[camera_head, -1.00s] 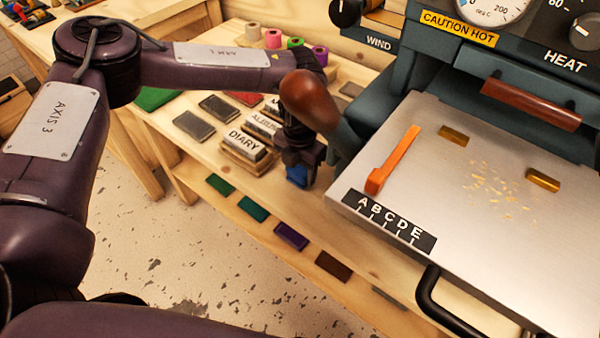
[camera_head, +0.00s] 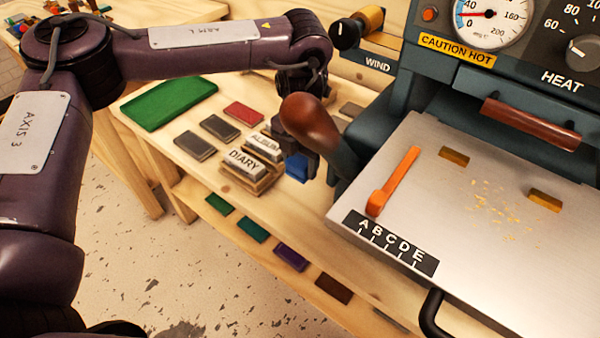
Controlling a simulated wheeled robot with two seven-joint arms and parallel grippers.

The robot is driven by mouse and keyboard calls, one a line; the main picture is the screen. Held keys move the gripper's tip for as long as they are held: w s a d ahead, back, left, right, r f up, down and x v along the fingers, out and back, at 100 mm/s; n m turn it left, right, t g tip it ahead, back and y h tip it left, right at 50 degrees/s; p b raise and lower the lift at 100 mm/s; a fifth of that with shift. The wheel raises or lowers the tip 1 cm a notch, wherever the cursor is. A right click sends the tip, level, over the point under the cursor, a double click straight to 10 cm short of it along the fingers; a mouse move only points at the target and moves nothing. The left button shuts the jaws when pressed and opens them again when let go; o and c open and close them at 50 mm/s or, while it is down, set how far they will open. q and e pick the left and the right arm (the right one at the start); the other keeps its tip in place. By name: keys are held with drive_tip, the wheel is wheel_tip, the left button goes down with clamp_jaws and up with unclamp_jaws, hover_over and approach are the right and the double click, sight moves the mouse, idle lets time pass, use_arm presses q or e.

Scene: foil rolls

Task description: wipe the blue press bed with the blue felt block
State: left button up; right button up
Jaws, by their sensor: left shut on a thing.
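The press bed (camera_head: 450,225) is a flat silver-grey plate on the dark blue-teal press at the right, with small gold flakes (camera_head: 490,200) scattered on it. My left gripper (camera_head: 300,157) points down over the wooden bench, just left of the press. It is shut on the blue felt block (camera_head: 297,169), whose lower part shows below the fingers. The press's brown knob and lever partly hide the gripper. Whether the block touches the bench is hard to tell. My right gripper is not in view.
An orange bar (camera_head: 394,183) and two gold pieces (camera_head: 454,156) (camera_head: 545,200) lie on the bed. The brown lever knob (camera_head: 310,122) stands close to my gripper. DIARY and ALBUM blocks (camera_head: 245,164) and a green tray (camera_head: 168,103) are on the bench (camera_head: 215,178). A black handle (camera_head: 432,315) is at the front.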

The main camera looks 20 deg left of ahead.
use_arm(q)
drive_tip(key=shift+r, duration=0.25)
drive_tip(key=o, duration=0.4)
drive_tip(key=shift+c, duration=1.5)
